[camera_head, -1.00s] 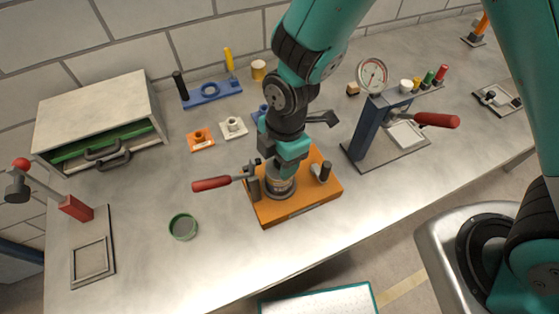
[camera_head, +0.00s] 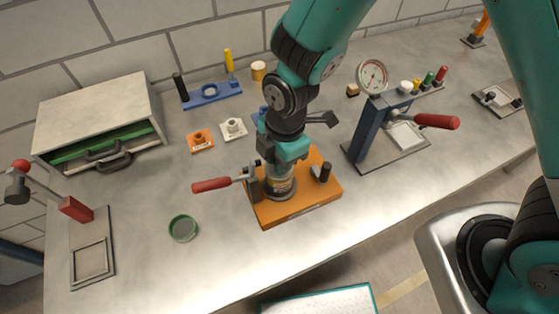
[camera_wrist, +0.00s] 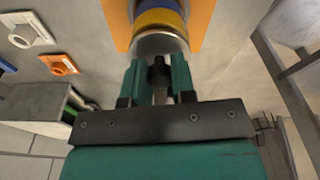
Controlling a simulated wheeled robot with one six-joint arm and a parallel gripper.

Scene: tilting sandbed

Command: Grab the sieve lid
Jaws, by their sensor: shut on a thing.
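My gripper (camera_head: 283,163) is above the orange board and also shows in the wrist view (camera_wrist: 159,66). Its two green fingers are shut on the dark knob of the sieve lid (camera_wrist: 160,74). Just beyond the fingertips is a silver round rim with yellow and blue bands behind it, part of the sieve stack (camera_wrist: 160,22). The stack also shows in the head view (camera_head: 281,184), upright on the orange board (camera_head: 307,204). My gripper partly hides its top, so I cannot tell whether the lid is clear of it.
A clamp with a red handle (camera_head: 211,185) stands at the board's left, close to the stack. A dark post (camera_head: 325,172) is at the right. A green-rimmed dish (camera_head: 183,229) lies on the bench to the left. A dial press (camera_head: 370,128) stands to the right.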

